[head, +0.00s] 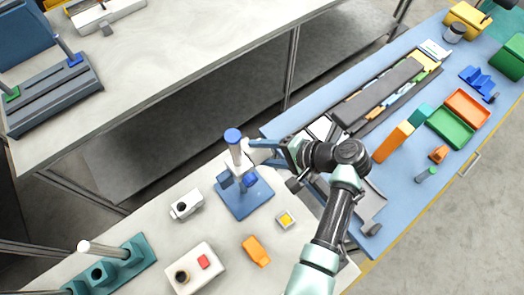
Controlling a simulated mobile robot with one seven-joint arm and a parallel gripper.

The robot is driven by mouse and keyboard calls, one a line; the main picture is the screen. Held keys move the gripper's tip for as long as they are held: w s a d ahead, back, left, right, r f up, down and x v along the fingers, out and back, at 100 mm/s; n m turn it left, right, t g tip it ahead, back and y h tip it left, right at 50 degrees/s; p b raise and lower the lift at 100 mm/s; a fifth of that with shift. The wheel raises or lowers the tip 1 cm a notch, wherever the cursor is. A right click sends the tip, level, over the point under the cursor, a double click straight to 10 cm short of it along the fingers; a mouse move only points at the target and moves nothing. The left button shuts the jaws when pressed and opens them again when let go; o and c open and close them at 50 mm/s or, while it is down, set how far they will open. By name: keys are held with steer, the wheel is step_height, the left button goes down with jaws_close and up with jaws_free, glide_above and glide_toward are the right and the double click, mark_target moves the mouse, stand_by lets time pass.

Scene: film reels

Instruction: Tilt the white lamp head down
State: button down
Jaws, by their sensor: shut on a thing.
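A lamp-like fixture stands on a blue square base plate (255,202), with a blue round cap (232,135) at its top. Its white head (237,155) is the narrow part below the cap and looks close to upright. My gripper (254,152) reaches in from the right, with its blue fingers shut on the white head at its right side. The exact contact is small and partly hidden by the fingers. Blue parts (249,181) sit lower on the fixture, above the plate.
On the same pale table are a small white device (186,204), a white box with a red button (194,270), an orange piece (256,251), a yellow-topped block (286,219) and a teal rack (118,268). A blue bench (405,205) with trays lies right; a grey table (190,60) lies behind.

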steer(key=shift+s+f+t+y+b, duration=0.15)
steer(key=shift+f+t+y+b, duration=0.1)
steer(key=shift+t+y+b, duration=0.35)
steer(key=shift+r, duration=0.1)
steer(key=shift+c, duration=1.2)
jaws_free()
steer(key=shift+d, duration=0.1)
steer(key=b+v, duration=0.3)
steer(key=v, duration=1)
